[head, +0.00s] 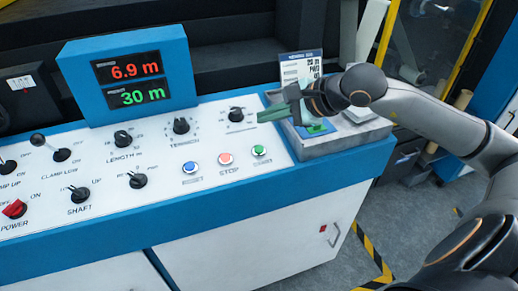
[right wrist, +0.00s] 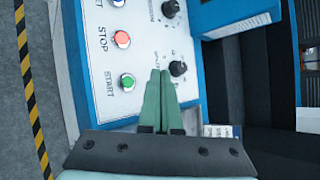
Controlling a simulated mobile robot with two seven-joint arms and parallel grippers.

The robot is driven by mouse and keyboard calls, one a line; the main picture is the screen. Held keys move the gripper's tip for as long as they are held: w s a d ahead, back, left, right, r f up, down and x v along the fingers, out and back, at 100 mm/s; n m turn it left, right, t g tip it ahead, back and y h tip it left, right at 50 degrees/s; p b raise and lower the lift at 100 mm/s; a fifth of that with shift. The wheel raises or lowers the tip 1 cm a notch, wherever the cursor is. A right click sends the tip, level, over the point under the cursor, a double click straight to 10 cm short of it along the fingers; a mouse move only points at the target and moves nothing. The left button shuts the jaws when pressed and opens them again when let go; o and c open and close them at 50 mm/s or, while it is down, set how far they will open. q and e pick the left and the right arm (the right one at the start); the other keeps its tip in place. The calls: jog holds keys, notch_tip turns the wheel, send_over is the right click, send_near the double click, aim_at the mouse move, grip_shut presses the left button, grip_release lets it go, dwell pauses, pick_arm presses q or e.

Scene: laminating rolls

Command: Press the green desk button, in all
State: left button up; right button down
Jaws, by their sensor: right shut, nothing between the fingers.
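The green button (head: 259,151) is on the white sloped desk panel, at the right end of a row of three buttons. It also shows in the right wrist view (right wrist: 127,81), beside the label START. My right gripper (head: 262,116) is above the panel's right end, behind and a little to the right of the green button in the head view. Its green fingers (right wrist: 158,80) are together with nothing between them, apart from the button. My left gripper is not in view.
A red STOP button (head: 225,159) and a blue button (head: 190,167) sit left of the green one. Black knobs (head: 181,126) and a display box (head: 130,75) stand behind. A grey tray (head: 347,135) is at the panel's right end.

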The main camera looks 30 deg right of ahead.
jog(key=b, duration=0.3)
send_over(259, 150)
jog(key=s, duration=0.2)
jog(key=f, duration=0.6)
jog(key=shift+w+d+f, duration=0.15)
jog(key=shift+d+f, duration=0.05)
jog(key=shift+d, duration=0.2)
jog(key=shift+w+f, duration=0.15)
jog(key=shift+f, duration=0.35)
jog(key=shift+b, duration=0.3)
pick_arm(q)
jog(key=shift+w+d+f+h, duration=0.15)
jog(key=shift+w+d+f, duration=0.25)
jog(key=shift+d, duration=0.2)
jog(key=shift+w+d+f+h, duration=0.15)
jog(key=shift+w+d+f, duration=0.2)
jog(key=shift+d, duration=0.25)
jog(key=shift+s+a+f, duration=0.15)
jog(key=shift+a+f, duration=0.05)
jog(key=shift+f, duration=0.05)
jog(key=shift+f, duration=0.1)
pick_arm(e)
jog(key=shift+f, duration=0.15)
pick_arm(q)
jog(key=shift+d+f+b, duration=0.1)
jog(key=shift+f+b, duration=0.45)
jog(key=shift+b, duration=0.15)
pick_arm(e)
jog(key=shift+w+f, duration=0.1)
jog(key=shift+f, duration=0.25)
